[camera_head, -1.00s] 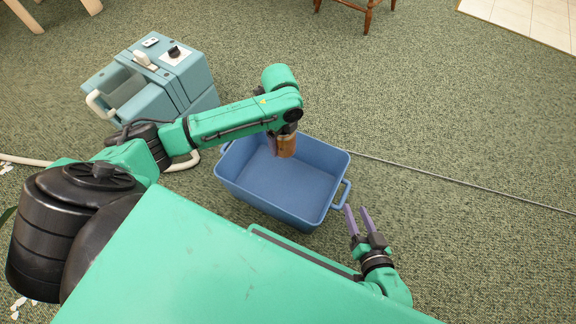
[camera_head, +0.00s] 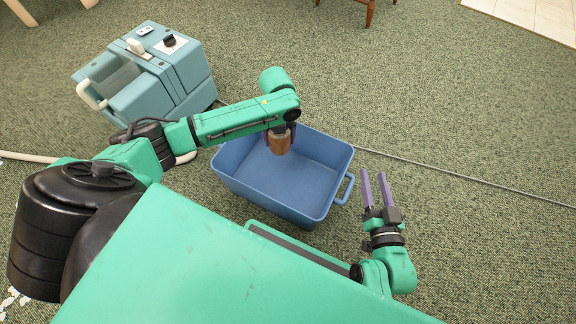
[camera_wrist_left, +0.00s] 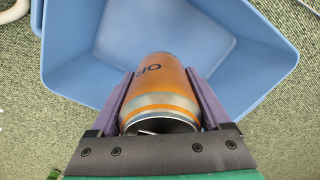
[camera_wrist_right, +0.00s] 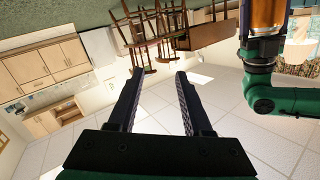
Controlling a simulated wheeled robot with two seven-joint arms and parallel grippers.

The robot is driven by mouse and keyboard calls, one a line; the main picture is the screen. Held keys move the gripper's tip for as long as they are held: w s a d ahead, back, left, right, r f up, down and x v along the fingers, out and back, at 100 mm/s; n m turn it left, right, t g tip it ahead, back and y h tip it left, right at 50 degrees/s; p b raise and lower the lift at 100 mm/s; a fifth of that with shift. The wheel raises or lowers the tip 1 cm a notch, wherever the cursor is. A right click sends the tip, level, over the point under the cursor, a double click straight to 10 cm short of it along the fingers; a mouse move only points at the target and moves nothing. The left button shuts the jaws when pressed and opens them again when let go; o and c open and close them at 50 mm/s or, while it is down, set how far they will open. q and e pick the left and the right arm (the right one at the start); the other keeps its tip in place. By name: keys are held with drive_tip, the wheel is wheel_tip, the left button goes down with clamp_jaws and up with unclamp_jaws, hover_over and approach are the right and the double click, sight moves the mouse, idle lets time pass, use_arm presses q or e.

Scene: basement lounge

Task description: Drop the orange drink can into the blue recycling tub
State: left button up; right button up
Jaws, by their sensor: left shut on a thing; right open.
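The orange drink can (camera_head: 279,143) is held by my left gripper (camera_head: 281,136) over the blue recycling tub (camera_head: 232,178), towards its back wall. In the left wrist view the can (camera_wrist_left: 160,85) lies between both purple fingers, its silver end towards the wrist, with the tub (camera_wrist_left: 70,85) beyond it. The can's exact height above the tub floor is hard to tell. In the head view nothing else shows in the tub. My right gripper (camera_head: 374,190) is open and empty, to the right of the tub and apart from its side handle.
A teal machine (camera_head: 155,75) with a pale hose stands behind and left of the tub. A thin cable or rod (camera_head: 460,178) runs along the green carpet to the right. A wooden chair (camera_head: 368,8) is at the far edge. Carpet behind the tub is clear.

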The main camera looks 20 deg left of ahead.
use_arm(q)
drive_tip(key=shift+f+b, duration=0.7)
drive_tip(key=shift+b, duration=0.1)
drive_tip(key=shift+f+b, duration=0.5)
drive_tip(key=shift+b, duration=0.05)
drive_tip(key=o, duration=1)
drive_tip(key=shift+o, duration=0.8)
use_arm(e)
drive_tip(key=w+d+r+n+t+y, duration=0.1)
drive_tip(key=r+t, duration=0.3)
drive_tip(key=r, duration=1)
drive_tip(key=w+d+r+t+y, duration=0.2)
drive_tip(key=w+r+t, duration=0.2)
drive_tip(key=r, duration=1)
drive_tip(key=shift+r+n+t, duration=0.15)
drive_tip(key=shift+n+t, duration=0.25)
drive_tip(key=shift+t, duration=0.2)
use_arm(q)
drive_tip(key=shift+r, duration=0.1)
use_arm(e)
drive_tip(key=shift+w, duration=0.15)
